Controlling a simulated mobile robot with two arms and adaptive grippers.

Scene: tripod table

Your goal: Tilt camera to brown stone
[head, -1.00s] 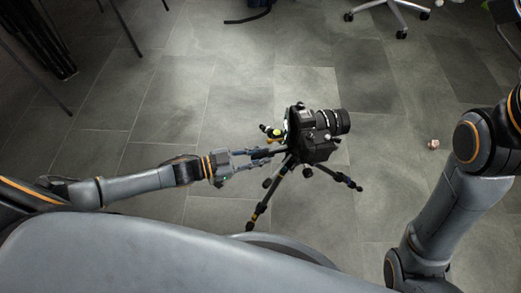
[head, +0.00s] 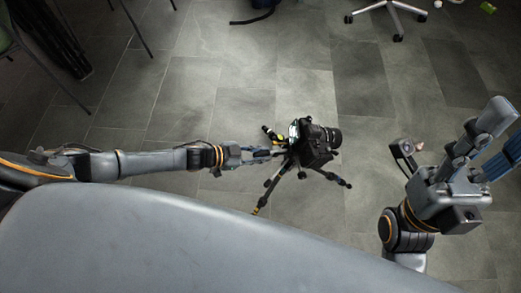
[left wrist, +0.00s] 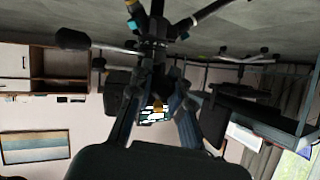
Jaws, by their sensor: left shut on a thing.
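A black camera (head: 312,143) sits on a dark tripod (head: 262,200) standing on the floor. In the head view its lens (head: 331,137) points right. My left gripper (head: 279,151) reaches in from the left and is shut on the tripod's handle behind the camera. In the left wrist view, its fingers (left wrist: 157,95) close around a dark bar, with a lit screen (left wrist: 154,114) between them. The small brownish stone (head: 419,146) lies on the floor to the right, partly hidden by my right gripper (head: 448,138), which is spread open and empty.
A wheeled chair base (head: 392,18) stands at the top right, and dark chair legs (head: 137,28) at the top left. A dark object (head: 255,14) lies at the top. The grey tiled floor (head: 240,105) around the tripod is clear.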

